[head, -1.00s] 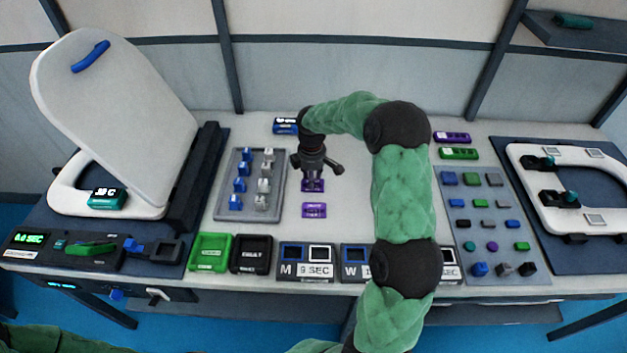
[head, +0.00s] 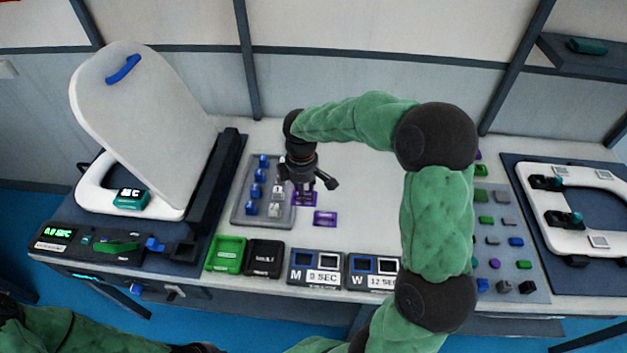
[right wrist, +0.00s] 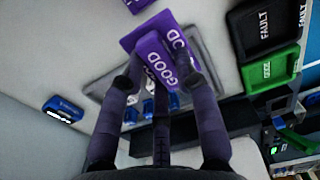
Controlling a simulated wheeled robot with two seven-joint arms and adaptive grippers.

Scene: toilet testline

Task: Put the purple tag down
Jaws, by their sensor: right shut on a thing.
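My right gripper (head: 308,184) is shut on a small purple tag (right wrist: 160,62) marked GOOD, held between the fingertips in the right wrist view. Behind that tag, partly covered by it, is a purple plate (right wrist: 138,38), also with GOOD lettering. In the head view purple shows just under the fingertips (head: 305,199), beside the right edge of the grey rack (head: 240,218). I cannot tell whether the held tag touches what is below. Another purple piece (head: 325,218) lies apart on the white table, to the lower right.
The rack holds several blue and grey pieces. Green (head: 226,255) and black FAULT (head: 264,258) trays stand in front, beside timer panels (head: 316,268). A raised toilet lid (head: 145,130) stands left. White table behind the gripper is clear.

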